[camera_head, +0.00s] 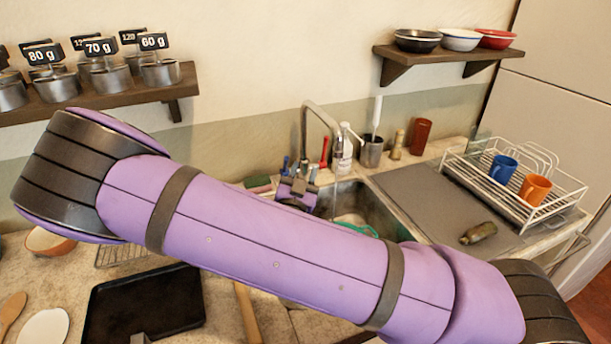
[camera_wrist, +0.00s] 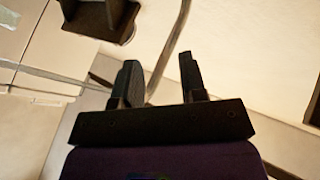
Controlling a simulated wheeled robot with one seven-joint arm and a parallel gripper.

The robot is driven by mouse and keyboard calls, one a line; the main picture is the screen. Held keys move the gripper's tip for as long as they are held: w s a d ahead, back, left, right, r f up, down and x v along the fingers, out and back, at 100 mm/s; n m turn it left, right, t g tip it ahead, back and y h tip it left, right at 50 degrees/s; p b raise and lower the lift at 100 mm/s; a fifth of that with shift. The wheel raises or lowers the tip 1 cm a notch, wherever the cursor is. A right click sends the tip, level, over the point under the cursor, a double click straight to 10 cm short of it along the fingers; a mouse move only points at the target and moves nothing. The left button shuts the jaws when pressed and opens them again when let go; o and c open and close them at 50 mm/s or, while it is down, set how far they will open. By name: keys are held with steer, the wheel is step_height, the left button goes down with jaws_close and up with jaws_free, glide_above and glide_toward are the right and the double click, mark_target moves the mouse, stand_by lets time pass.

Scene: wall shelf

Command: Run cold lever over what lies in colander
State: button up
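The tap (camera_head: 322,118) rises behind the sink (camera_head: 378,207). A blue lever (camera_head: 285,165) shows at its left and a red lever (camera_head: 324,152) at its right. A green-rimmed item (camera_head: 356,227), seemingly the colander, is in the sink; my arm hides much of it, and its contents cannot be made out. My gripper (camera_head: 298,180) is at the tap's base, close to the blue lever; contact cannot be told. In the wrist view my gripper (camera_wrist: 160,78) has its fingers apart with nothing held. The tap's pipe (camera_wrist: 172,45) shows beyond and between them.
A white dish rack (camera_head: 515,185) with blue and orange mugs stands right of the sink. A dark green object (camera_head: 478,233) lies on the drainboard (camera_head: 425,205). A black tray (camera_head: 145,305) lies at front left.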

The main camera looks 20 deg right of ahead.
steer(key=shift+s, duration=0.75)
